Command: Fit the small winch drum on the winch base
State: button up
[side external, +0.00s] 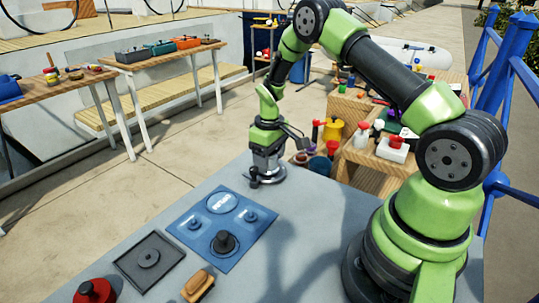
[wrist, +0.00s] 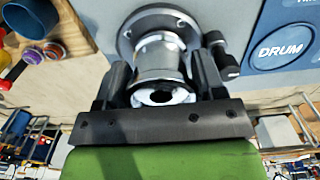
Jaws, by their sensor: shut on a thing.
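My gripper (side external: 267,152) points down near the far edge of the grey table. In the wrist view, my gripper (wrist: 162,78) has its dark fingers on both sides of a silver, spool-shaped drum (wrist: 160,62) and is shut on it. The drum's hollow end faces the wrist camera. Beyond it lies the silver round winch base (wrist: 127,41), a flange with bolt holes; the base also shows in the side view (side external: 272,177). The drum stands in line with the base. I cannot tell whether it is fully seated, since the fingers hide part of the joint.
A blue mat (side external: 185,224) has an empty circle marked DRUM (wrist: 283,48) and a black part (side external: 224,243). A small black piece (side external: 254,182) sits beside the base. A dark tray (side external: 149,262), a brush (side external: 198,285) and a red object (side external: 95,291) are at the front.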

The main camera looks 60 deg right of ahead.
jog(key=shift+f, duration=0.2)
jog(key=o, duration=1.1)
jog(key=shift+a, duration=0.1)
